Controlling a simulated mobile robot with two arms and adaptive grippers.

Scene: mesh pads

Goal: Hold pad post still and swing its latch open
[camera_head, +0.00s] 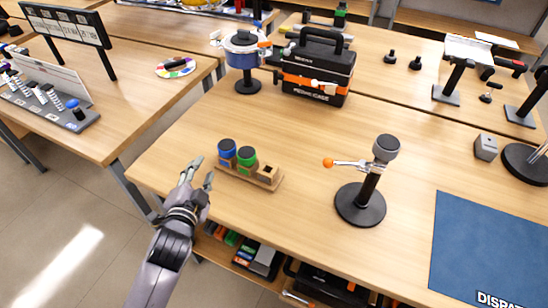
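The pad post (369,187) stands upright on a round black base on the near table, right of the middle. A round grey pad (386,148) tops it. Its silver latch (350,163) sticks out to the left and ends in an orange knob (328,162). My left gripper (199,175) is at the table's front left edge, well left of the post and touching nothing that I can see. Its fingers are apart and empty. My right gripper is not in view.
A wooden block (262,182) with blue and green knobs stands between my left gripper and the post. A blue pot on a stand (244,52) and a black case (312,70) are behind. A blue mat (485,250) lies at the right. Table around the post is clear.

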